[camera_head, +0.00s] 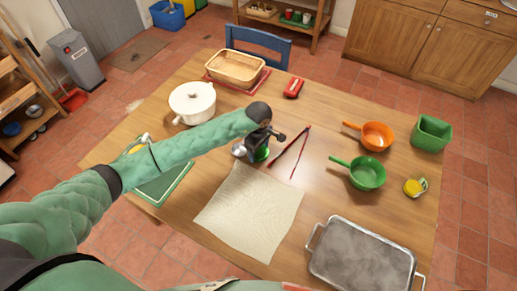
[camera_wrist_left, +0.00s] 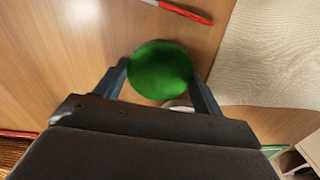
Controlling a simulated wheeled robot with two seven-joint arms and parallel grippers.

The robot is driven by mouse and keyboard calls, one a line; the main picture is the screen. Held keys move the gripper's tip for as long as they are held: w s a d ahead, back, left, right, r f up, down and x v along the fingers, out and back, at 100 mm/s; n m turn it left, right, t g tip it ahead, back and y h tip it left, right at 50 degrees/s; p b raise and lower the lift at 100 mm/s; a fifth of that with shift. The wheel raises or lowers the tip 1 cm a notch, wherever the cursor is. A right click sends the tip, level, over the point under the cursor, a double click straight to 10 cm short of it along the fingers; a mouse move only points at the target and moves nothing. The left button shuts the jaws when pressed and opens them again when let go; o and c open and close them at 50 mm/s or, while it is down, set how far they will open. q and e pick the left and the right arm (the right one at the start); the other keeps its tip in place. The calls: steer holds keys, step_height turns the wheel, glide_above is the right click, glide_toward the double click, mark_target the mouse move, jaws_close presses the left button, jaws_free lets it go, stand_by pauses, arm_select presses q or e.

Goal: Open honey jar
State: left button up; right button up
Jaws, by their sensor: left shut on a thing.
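My left gripper (camera_head: 265,146) reaches over the middle of the table from the left. In the left wrist view its two fingers (camera_wrist_left: 160,82) are shut on a round green thing (camera_wrist_left: 160,68), which looks like the jar's lid. The green thing also shows under the gripper in the head view (camera_head: 261,155). The jar's body is mostly hidden, so I cannot tell whether lid and jar are joined. A small shiny silver thing (camera_head: 239,150) is beside the gripper. My right gripper is not in view.
Red-and-black tongs (camera_head: 290,150) lie right of the gripper. A beige cloth (camera_head: 250,212) lies in front. A white pot (camera_head: 192,103) and basket (camera_head: 236,67) stand behind. Orange (camera_head: 376,136) and green pans (camera_head: 367,173) are right, a metal tray (camera_head: 362,258) front right.

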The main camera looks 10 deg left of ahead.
arm_select(q)
steer(key=o, duration=0.9)
steer(key=shift+w, duration=0.1)
steer(key=shift+o, duration=1)
steer(key=shift+r, duration=0.1)
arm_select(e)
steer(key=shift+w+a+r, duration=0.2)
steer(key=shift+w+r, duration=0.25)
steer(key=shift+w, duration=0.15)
arm_select(q)
step_height(320, 180, up, 12)
steer(key=p, duration=0.2)
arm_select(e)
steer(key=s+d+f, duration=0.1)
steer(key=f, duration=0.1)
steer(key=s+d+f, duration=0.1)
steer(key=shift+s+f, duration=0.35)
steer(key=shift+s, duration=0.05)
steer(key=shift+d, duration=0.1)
